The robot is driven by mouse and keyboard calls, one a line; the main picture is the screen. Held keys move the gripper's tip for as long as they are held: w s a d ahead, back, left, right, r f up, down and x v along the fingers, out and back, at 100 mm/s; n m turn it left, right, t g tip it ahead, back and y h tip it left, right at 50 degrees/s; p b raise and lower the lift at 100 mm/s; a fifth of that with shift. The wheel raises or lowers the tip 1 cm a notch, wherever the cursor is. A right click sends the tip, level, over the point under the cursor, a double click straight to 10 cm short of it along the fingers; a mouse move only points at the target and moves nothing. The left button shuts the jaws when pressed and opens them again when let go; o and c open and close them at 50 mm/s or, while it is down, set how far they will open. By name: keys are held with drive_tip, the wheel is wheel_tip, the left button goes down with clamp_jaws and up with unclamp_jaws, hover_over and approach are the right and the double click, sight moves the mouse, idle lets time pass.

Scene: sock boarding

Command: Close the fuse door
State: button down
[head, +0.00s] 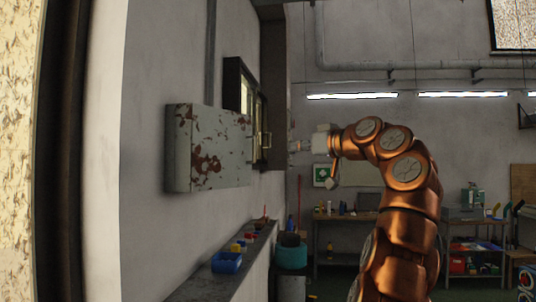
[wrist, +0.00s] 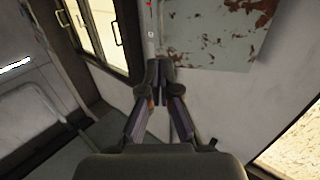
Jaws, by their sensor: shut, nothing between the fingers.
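The fuse box, a grey box with peeling rust-brown patches, is fixed to the left wall in the head view. Its broad rusty face, which I take as the fuse door (head: 225,150), faces the room. I cannot tell whether this door stands ajar. My gripper (head: 295,147) is to the right of the box, pointing left, with a gap between them in the picture. In the wrist view my gripper's fingertips (wrist: 157,72) are together and empty. The rusty panel (wrist: 215,35) is beyond them at upper right, and a narrow grey strip (wrist: 150,30) with red marks lies straight ahead.
A dark-framed window (head: 262,130) with a handle is on the wall just behind the box. A ledge below holds a blue bin (head: 227,262) and small coloured items. A workbench (head: 345,217) stands at the back. Open air surrounds my arm.

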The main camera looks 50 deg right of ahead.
drive_tip(key=w+p, duration=0.4)
drive_tip(key=w, duration=0.9)
drive_tip(key=shift+w+d, duration=0.4)
drive_tip(key=shift+d, duration=0.05)
drive_tip(key=shift+r+p, duration=0.1)
drive_tip(key=shift+p, duration=0.4)
